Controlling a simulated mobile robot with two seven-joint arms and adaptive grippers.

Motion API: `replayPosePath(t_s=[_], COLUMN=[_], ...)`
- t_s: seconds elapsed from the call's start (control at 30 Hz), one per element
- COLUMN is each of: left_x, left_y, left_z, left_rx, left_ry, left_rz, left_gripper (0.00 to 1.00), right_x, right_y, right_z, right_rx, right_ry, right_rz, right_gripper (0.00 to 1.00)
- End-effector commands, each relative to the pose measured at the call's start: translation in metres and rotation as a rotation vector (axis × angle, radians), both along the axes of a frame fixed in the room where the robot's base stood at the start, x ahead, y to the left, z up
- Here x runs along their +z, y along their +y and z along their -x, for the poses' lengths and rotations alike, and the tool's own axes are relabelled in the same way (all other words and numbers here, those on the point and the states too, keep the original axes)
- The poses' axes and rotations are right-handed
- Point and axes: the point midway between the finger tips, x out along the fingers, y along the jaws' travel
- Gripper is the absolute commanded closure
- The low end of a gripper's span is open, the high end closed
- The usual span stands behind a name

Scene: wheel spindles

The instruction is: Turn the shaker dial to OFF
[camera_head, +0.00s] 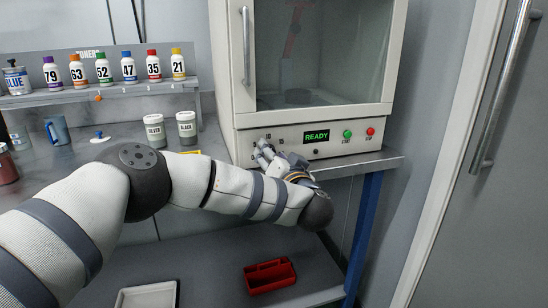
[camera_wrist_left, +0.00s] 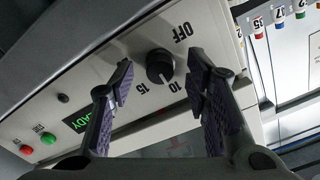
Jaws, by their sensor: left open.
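The shaker (camera_head: 312,75) is a pale cabinet with a glass door and a front control panel. Its black round dial (camera_wrist_left: 160,66) shows in the left wrist view, with the labels OFF, 10 and 15 around it. A light mark on the dial appears to point near 10. My left gripper (camera_wrist_left: 157,80) is open, with one finger on each side of the dial in that view; I cannot tell whether they touch it. In the head view my left gripper (camera_head: 264,154) is at the panel's left part and hides the dial. My right gripper is out of view.
A READY display (camera_head: 316,136), a green button (camera_head: 347,134) and a red button (camera_head: 370,132) sit right of the dial. Silver (camera_head: 155,131) and black (camera_head: 187,129) jars stand left of the shaker. Toner bottles line a shelf (camera_head: 110,93). A red caddy (camera_head: 269,276) lies below.

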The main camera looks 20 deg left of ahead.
Motion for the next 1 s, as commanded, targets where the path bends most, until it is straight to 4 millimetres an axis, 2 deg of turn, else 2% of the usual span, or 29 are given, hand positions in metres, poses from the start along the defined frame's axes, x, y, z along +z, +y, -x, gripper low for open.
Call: replayPosePath(t_s=[0.23,0.4,0.43,0.77,1.0], left_x=[0.0015,0.0015,0.0015,0.0029,0.0061], left_y=[0.0006,0.0004,0.0004,0.0002,0.0006], left_z=[-0.0013,-0.0011,-0.0011,-0.0009,-0.0006], left_rx=[-0.001,-0.001,-0.001,-0.001,-0.002], left_ry=[-0.002,-0.002,-0.002,-0.02,-0.098], left_rz=[0.0,0.0,0.0,0.022,0.132], left_gripper=[0.57,0.95,1.0,1.0,1.0], right_x=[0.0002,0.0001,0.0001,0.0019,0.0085], right_y=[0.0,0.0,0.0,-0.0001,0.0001], right_z=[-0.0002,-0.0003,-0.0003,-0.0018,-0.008], right_rx=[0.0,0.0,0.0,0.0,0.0], right_ry=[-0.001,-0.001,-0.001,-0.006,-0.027], right_rz=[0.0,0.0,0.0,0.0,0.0], right_gripper=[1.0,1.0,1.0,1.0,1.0])
